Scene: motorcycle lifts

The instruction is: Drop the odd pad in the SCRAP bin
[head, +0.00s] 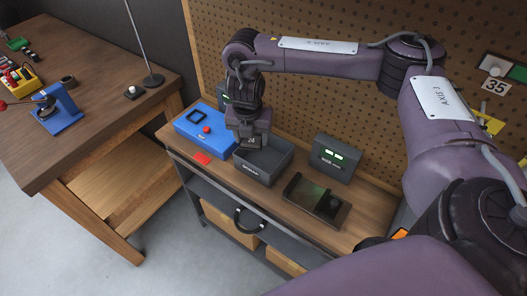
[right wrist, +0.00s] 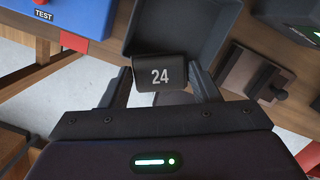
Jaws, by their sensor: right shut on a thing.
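My right gripper (head: 251,146) is shut on a dark pad (right wrist: 160,77) marked 24. The grey SCRAP bin (head: 266,181) stands on the wooden bench. In the head view the pad overlaps the bin's left part. In the right wrist view it overlaps the edge of the bin (right wrist: 185,28). Its height above the rim is hard to judge. The visible part of the bin's inside looks empty. My left gripper is not in view.
A blue TEST box (head: 205,133) with a red button and a red card (head: 203,158) are left of the bin. A dark device with green lights (head: 335,158) and a black tray (head: 315,201) are to the right. A pegboard (head: 300,90) rises behind.

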